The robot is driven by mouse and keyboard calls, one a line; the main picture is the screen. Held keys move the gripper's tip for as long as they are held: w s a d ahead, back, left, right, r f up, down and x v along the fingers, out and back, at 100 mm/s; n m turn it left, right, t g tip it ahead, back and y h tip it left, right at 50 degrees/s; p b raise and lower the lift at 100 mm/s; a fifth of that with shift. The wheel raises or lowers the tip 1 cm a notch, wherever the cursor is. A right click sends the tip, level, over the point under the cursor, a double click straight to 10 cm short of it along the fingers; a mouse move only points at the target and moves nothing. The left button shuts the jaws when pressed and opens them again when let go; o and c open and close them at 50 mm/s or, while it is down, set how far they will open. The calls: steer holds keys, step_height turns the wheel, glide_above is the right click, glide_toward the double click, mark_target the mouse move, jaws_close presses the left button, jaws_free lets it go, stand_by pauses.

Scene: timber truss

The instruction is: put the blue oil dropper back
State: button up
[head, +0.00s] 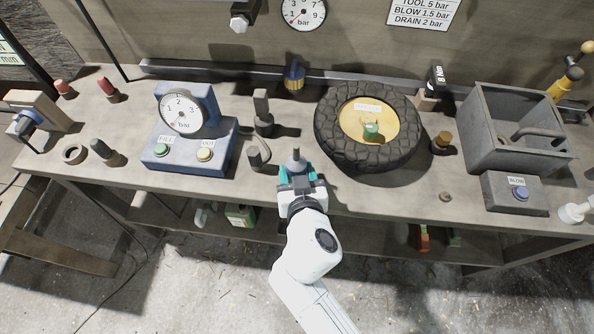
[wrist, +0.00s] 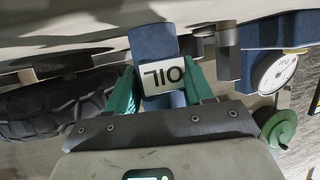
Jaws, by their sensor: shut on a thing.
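The blue oil dropper (wrist: 152,42) is between the teal fingers of my gripper (wrist: 160,88) in the wrist view, with a white OIL label facing the camera. In the head view my gripper (head: 298,180) is over the front edge of the bench, left of the tyre. The dropper's grey tip (head: 295,155) points up there, and most of its blue body is hidden by the fingers. I cannot tell whether the dropper touches the bench.
A blue gauge block (head: 190,150) with two buttons and dark upright posts (head: 262,115) stand to the left. A tyre (head: 330,140) lies to the right, then a grey bin (head: 500,160). A blue-and-yellow fitting (head: 294,78) stands at the back of the bench (head: 230,98).

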steer(key=o, duration=1.3)
steer(key=shift+r+p, duration=0.15)
steer(key=shift+p, duration=0.15)
steer(key=b+v, duration=0.1)
steer(key=v, duration=1.1)
steer(key=s+d+f+m+g+h, duration=0.1)
steer(key=d+f+m+g+h, duration=0.2)
steer(key=d, duration=0.7)
steer(key=s+d+f+g+h, duration=0.1)
steer(key=d+f+g+h, duration=0.3)
steer(key=d, duration=0.7)
steer(key=s+d+f+g+y, duration=0.1)
steer(key=s+d, duration=0.1)
steer(key=s, duration=0.2)
steer(key=s+d+f+g+y, duration=0.1)
steer(key=s+d+f+g, duration=0.1)
steer(key=s, duration=0.3)
steer(key=s+d+f+g+y, duration=0.1)
steer(key=s+d+f+g, duration=0.1)
steer(key=s+d, duration=0.1)
steer(key=shift+s+y, duration=0.4)
steer(key=shift+s, duration=0.4)
